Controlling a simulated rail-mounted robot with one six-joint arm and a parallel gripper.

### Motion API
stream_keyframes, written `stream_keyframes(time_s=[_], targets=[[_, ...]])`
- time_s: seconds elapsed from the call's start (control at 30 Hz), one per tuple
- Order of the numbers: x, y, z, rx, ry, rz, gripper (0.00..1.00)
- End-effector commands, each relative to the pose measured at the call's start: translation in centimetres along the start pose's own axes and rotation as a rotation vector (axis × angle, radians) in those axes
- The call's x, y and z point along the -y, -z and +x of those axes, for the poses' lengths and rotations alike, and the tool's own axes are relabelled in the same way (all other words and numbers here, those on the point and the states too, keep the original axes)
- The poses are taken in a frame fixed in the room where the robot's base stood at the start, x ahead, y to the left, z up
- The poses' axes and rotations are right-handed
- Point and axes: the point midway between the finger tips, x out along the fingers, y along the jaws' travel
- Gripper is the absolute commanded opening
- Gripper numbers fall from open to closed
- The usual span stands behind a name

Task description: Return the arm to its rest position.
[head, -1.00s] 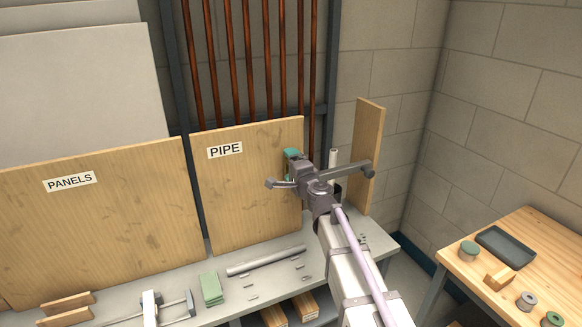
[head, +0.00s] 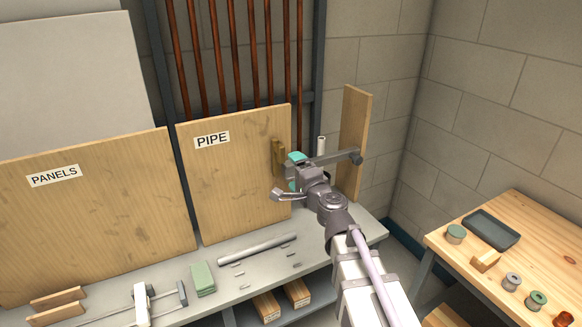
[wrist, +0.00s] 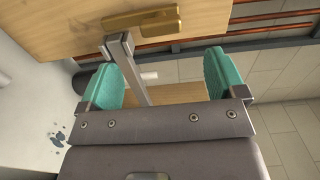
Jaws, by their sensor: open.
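My gripper (head: 294,172) is in front of the right edge of the PIPE board (head: 232,185), above the bench. In the wrist view my gripper (wrist: 160,76) has its two teal pads wide apart, with nothing held between them. My arm reaches up from the lower right.
A short white pipe (head: 320,146) and an upright wooden panel (head: 352,135) stand close to the right. A grey tube (head: 258,249) and green pads (head: 203,279) lie on the bench. The wooden table (head: 530,245) at right carries a dark tray (head: 491,230) and several spools.

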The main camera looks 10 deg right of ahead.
Motion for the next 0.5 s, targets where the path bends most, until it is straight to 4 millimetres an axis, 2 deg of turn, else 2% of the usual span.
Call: stream_keyframes(time_s=[0.17, 0.27, 0.37, 0.43, 0.47, 0.5], targets=[[0.0, -0.1, 0.1, 0.006, 0.0, 0.0, 0.89], [-0.4, -1.9, -0.1, 0.109, -0.022, -0.057, 0.89], [-3.5, -5.8, -2.2, 0.359, -0.16, -0.288, 0.89], [-7.5, -7.7, -5.5, 0.564, -0.348, -0.486, 0.89], [-9.4, -8.0, -7.4, 0.647, -0.451, -0.565, 0.89], [-11.7, -7.7, -10.2, 0.745, -0.6, -0.658, 0.89]])
